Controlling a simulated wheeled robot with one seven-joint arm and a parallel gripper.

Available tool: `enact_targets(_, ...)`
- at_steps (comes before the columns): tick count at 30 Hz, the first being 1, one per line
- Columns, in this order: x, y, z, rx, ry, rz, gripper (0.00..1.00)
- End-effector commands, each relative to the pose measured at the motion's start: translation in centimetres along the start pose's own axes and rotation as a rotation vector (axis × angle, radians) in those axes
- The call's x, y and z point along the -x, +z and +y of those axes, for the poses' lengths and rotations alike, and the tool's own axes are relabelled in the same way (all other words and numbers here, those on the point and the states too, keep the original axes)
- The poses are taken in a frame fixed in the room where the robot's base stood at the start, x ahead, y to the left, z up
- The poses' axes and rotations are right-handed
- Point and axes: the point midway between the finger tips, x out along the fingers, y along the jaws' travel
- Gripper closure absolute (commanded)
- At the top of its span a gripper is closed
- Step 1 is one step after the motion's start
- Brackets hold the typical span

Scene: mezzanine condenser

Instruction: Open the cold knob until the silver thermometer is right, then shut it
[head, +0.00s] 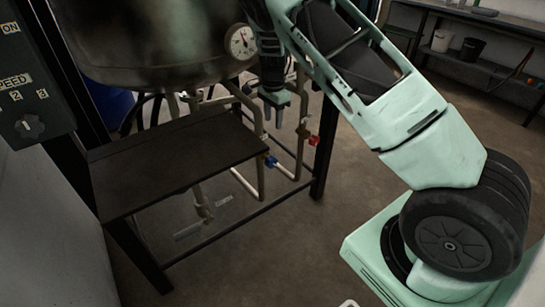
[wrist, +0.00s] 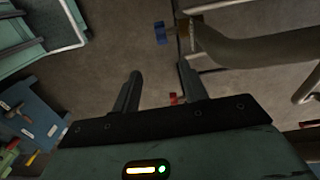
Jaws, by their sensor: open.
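The thermometer (head: 241,41) is a round white dial in a metal rim on the front of the large metal vessel; its reading is too small to tell. The blue knob (head: 271,160), which looks like the cold one, sits on a pipe below the vessel, beside the dark table's right edge. It also shows in the wrist view (wrist: 160,33), ahead of the fingers. My gripper (head: 274,113) points down above the blue knob, apart from it.
A red knob (head: 314,140) is on a pipe to the right; another red one (wrist: 174,98) shows near the right finger. A dark table (head: 165,165) stands left of the pipes, and a control panel (head: 28,90) is at far left.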

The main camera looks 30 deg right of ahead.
Motion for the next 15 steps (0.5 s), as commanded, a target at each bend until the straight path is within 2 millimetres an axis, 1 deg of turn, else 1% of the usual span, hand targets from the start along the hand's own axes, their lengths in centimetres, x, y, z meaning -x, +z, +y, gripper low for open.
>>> enact_targets(5, -1.2, -0.1, -0.4, -0.019, 0.002, 0.003, 0.56)
enact_targets(8, -2.5, -0.1, -0.3, -0.018, 0.003, 0.002, 0.56)
enact_targets(15, -7.5, -0.1, -0.3, -0.016, 0.004, 0.003, 0.56)
